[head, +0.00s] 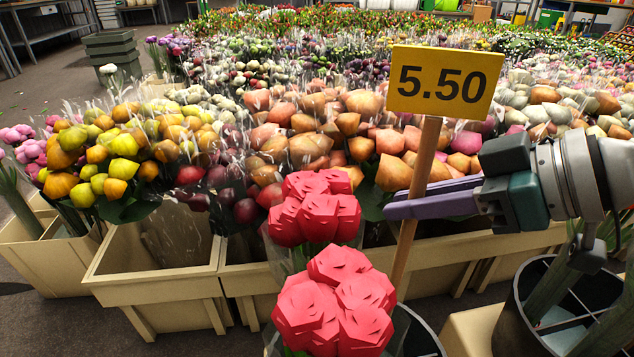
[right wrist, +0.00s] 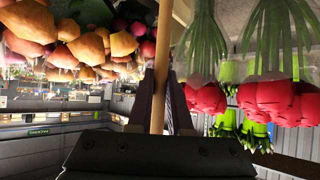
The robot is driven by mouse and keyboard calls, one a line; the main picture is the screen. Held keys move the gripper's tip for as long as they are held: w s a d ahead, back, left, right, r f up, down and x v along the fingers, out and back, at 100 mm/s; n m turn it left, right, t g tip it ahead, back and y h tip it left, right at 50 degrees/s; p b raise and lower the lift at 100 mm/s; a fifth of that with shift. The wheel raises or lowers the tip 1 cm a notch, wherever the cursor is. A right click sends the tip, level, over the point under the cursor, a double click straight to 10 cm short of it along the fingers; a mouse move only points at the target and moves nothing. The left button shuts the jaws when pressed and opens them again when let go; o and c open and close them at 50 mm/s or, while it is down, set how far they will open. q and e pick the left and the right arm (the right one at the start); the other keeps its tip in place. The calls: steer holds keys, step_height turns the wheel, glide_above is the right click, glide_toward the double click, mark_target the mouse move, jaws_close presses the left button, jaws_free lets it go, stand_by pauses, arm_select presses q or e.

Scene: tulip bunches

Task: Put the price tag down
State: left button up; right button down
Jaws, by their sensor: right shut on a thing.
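The price tag (head: 444,82) is a yellow board marked 5.50 on a wooden stick (head: 416,190). It stands nearly upright, leaning slightly, right of centre in the head view. My right gripper (head: 400,208) comes in from the right and is shut on the stick below the board. In the right wrist view the stick (right wrist: 162,60) runs between the two dark fingers. The stick's lower end is hidden behind the red tulips (head: 335,300) in the head view. My left gripper is not in view.
Beige crates (head: 160,285) with bunches of yellow and orange tulips (head: 110,150) stand in a row ahead. A dark round bucket (head: 520,310) with dividers stands at lower right. Dark stacked crates (head: 112,55) stand at the back left. Grey floor shows at left.

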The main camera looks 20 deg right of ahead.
step_height(320, 180, down, 15)
steer(key=b, duration=0.9)
steer(key=shift+f, duration=0.15)
steer(key=shift+f+b, duration=1.5)
steer(key=shift+f, duration=0.55)
steer(key=shift+f+b, duration=0.3)
steer(key=c, duration=0.8)
jaws_free()
steer(key=shift+r, duration=0.1)
steer(key=shift+c, duration=0.2)
